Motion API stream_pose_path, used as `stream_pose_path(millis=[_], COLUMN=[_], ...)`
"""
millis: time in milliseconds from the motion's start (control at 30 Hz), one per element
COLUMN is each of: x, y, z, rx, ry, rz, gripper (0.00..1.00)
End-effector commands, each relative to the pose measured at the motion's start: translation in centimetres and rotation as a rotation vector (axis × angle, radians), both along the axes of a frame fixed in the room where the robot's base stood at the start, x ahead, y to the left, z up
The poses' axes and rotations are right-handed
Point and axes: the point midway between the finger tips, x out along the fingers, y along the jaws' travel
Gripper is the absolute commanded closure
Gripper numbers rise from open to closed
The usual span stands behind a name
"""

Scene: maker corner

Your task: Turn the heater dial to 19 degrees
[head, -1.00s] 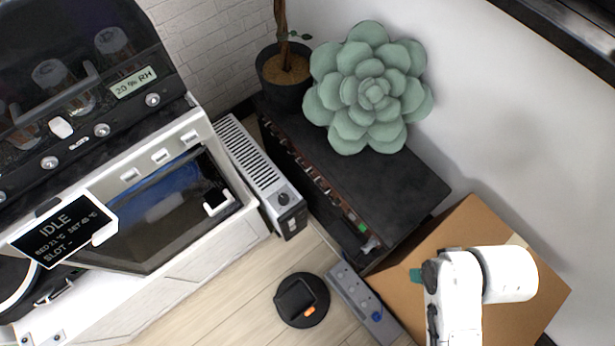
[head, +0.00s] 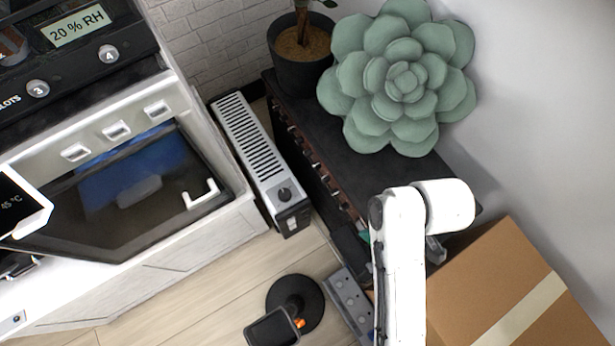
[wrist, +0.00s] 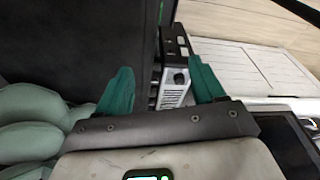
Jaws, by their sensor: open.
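The heater (head: 255,150) is a narrow white unit with a slotted grille on top, standing between the white cabinet and the black shelf unit. Its black round dial (head: 284,195) sits at the near end of the top; its setting is too small to read. In the wrist view, the heater (wrist: 172,96) and dial (wrist: 180,77) appear beyond and between the teal fingers of my gripper (wrist: 161,67). The gripper is open and empty, apart from the dial. In the head view, my white arm hides most of it.
The black shelf unit (head: 370,185) with a large green succulent (head: 400,80) stands right of the heater. A cardboard box (head: 490,290) is at the lower right. A round black stand (head: 310,300) and grey strip (head: 347,300) lie on the floor.

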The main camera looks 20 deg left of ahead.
Motion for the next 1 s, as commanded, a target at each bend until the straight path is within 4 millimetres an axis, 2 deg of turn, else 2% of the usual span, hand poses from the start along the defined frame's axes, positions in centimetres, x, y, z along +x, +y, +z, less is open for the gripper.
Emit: stream_pose_path(millis=[33, 100, 400, 533, 733, 867, 1000], x=[1.2, 2.4, 5.4, 5.9, 6.2, 6.2, 6.2], y=[2.0, 5.0, 16.0, 19.9, 23.2, 24.0, 24.1], z=[-2.1, -3.4, -7.4, -8.8, -9.7, -9.8, -10.9], rx=[0.001, 0.0, -0.053, -0.097, -0.152, -0.164, -0.165], ry=[-0.02, -0.048, -0.157, -0.189, -0.204, -0.204, -0.202], rz=[0.118, 0.307, 1.101, 1.424, 1.747, 1.826, 1.839], gripper=[0.32, 0.32, 0.32, 0.32, 0.32, 0.32, 0.32])
